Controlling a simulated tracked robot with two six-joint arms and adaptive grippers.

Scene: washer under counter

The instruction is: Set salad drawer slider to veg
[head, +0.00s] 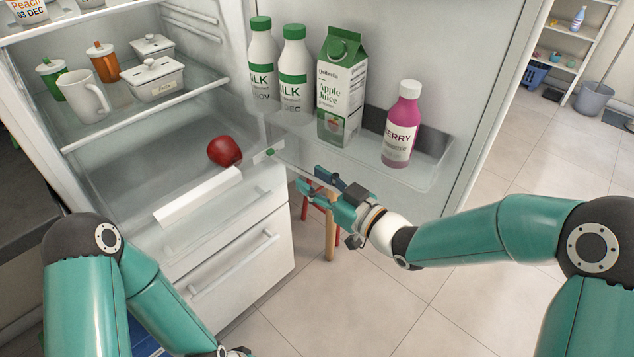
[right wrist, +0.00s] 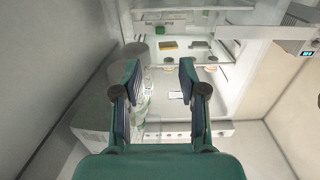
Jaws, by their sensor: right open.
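The fridge stands open, with a clear salad drawer (head: 185,236) below its lowest glass shelf. A small green slider (head: 270,152) sits on a pale strip at the right end of the drawer's top front, near the door hinge side. My right gripper (head: 309,180) is open and empty, a little right of and below the slider in the head view, apart from it. In the right wrist view its two fingers (right wrist: 160,66) are spread with nothing between them. I cannot make out the slider's marking. My left arm reaches down to the bottom edge; its gripper is out of view.
A red apple (head: 225,151) lies on the lowest shelf. The open door's bin (head: 437,150) holds milk bottles (head: 293,75), a juice carton (head: 340,85) and a berry bottle (head: 402,125). A small stool (head: 330,232) stands behind my right gripper. The floor in front is clear.

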